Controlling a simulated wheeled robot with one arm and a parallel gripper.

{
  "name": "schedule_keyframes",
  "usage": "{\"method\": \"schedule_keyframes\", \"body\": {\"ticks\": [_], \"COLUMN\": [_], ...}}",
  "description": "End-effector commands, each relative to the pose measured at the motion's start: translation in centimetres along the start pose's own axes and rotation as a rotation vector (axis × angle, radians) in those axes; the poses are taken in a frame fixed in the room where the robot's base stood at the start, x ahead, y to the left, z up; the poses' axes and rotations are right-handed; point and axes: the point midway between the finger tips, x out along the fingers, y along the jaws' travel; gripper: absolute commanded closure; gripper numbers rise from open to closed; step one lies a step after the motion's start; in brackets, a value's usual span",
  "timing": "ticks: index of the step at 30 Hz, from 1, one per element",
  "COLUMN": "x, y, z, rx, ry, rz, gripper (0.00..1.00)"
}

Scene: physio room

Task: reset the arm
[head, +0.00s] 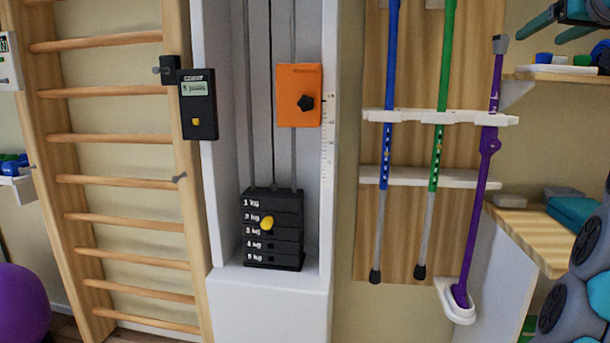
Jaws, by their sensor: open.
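My gripper (537,33) is at the top right of the head view, partly cut off by the frame's edge. Its two teal fingers are apart and point left, and nothing shows between them. My grey and teal arm (580,255) runs up along the right edge, partly out of view. The gripper appears above a wooden shelf (575,76) with small items on it; I cannot tell the gap between them.
A weight stack (272,250) with a yellow pin (266,223) stands in a white frame, beneath an orange block (299,95). A wooden counter (535,235) lies beside my arm. Wall bars (125,139) stand left.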

Motion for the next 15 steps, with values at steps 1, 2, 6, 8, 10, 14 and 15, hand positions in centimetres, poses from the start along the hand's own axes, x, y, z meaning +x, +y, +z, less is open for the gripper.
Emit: {"method": "schedule_keyframes", "body": {"ticks": [1, 2, 6, 8, 10, 14, 15], "x": [0.2, 0.4, 1.5, 2.0, 2.7, 4.1, 4.6], "y": [-0.4, -0.7, -1.8, -2.5, -3.4, -6.0, -6.9], "z": [0.2, 0.3, 1.4, 1.9, 2.9, 5.2, 6.2], "rx": [0.007, 0.012, 0.038, 0.05, 0.066, 0.099, 0.11], "ry": [-0.012, -0.019, -0.067, -0.09, -0.126, -0.209, -0.243], "rz": [-0.01, -0.016, -0.042, -0.055, -0.075, -0.114, -0.127], "gripper": [0.22, 0.22, 0.22, 0.22, 0.22, 0.22, 0.22]}}
